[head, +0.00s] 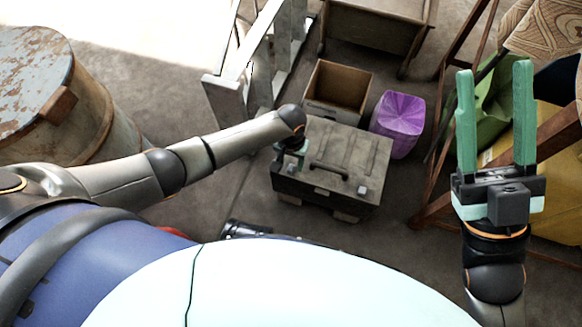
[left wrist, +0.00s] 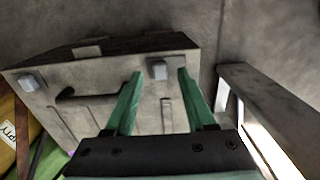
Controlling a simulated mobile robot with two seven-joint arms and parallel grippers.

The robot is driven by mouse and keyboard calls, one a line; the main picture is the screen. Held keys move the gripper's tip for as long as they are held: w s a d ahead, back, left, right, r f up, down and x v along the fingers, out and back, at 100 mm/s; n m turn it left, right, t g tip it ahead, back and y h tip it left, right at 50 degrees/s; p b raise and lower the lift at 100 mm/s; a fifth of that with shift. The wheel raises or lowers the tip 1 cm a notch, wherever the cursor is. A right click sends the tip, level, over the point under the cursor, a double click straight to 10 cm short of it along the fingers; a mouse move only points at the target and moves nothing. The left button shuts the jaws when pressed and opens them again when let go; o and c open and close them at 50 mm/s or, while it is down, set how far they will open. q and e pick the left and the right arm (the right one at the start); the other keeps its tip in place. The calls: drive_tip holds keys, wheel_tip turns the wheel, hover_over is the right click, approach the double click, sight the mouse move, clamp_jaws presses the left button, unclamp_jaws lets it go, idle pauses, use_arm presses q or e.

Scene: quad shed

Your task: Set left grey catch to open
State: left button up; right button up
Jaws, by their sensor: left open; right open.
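A dark grey case (head: 345,150) with a handle (head: 330,170) sits on the floor in the middle of the head view. One small grey catch (head: 362,190) shows at its front right; it also shows at the left in the left wrist view (left wrist: 28,82). The left grey catch (left wrist: 158,70) appears between the fingertips of my left gripper (left wrist: 160,75), which is open. Whether the fingers touch it I cannot tell. My right gripper (head: 494,68) is open and empty, at the right, away from the case.
An open cardboard box (head: 338,88) and a purple bin (head: 399,122) stand behind the case. A metal frame (head: 228,100) stands at back left, a rusty barrel (head: 95,125) at far left. A wooden frame and a yellow item crowd the right.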

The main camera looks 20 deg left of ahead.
use_arm(q)
drive_tip(key=shift+f+b, duration=0.3)
drive_tip(key=shift+f, duration=0.55)
clamp_jaws()
idle(0.9)
